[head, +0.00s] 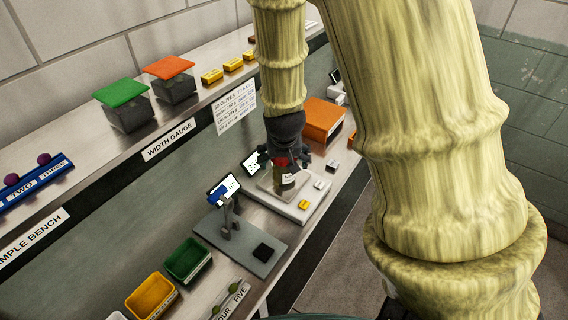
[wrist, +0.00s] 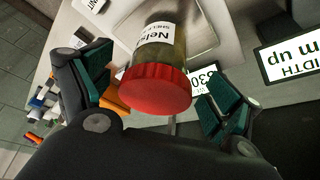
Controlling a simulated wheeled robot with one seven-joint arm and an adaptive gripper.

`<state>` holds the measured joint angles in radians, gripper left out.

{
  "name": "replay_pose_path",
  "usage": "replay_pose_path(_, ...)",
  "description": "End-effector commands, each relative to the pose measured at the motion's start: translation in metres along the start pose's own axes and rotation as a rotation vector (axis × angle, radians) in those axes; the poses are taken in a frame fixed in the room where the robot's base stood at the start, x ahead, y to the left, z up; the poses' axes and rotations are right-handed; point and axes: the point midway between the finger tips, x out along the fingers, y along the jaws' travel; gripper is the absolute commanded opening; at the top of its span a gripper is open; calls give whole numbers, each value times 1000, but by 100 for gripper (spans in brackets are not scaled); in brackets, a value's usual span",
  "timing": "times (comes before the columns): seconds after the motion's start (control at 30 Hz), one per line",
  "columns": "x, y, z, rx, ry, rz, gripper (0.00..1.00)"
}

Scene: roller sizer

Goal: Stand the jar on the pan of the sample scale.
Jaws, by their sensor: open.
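The jar, with a red lid (wrist: 157,90) and a white label (wrist: 155,40), appears to stand upright on the steel pan (wrist: 205,18) of the sample scale. In the head view the jar (head: 287,184) shows below my gripper (head: 285,158), on the pan of the pale scale (head: 304,212). My gripper is open, and in the wrist view its two green-padded fingers (wrist: 158,95) are spread on either side of the lid, with gaps visible. The jar's base is small and partly hidden in the head view.
A grey gauge (head: 250,250) with a blue top stands just left of the scale. Green (head: 187,260) and yellow bins (head: 151,296) lie farther left. An orange box (head: 322,118) is behind the scale. A shelf (head: 205,99) with lidded containers runs above the bench.

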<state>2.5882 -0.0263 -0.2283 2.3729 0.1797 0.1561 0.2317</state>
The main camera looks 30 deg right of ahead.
Motion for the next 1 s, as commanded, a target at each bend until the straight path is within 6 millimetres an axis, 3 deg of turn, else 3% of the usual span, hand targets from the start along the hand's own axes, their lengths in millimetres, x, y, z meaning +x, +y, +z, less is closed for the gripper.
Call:
replay_pose_path(0.6,-66,0,-1,0,2,0,91)
replay_pose_path(1.0,-84,0,0,0,0,0,91)
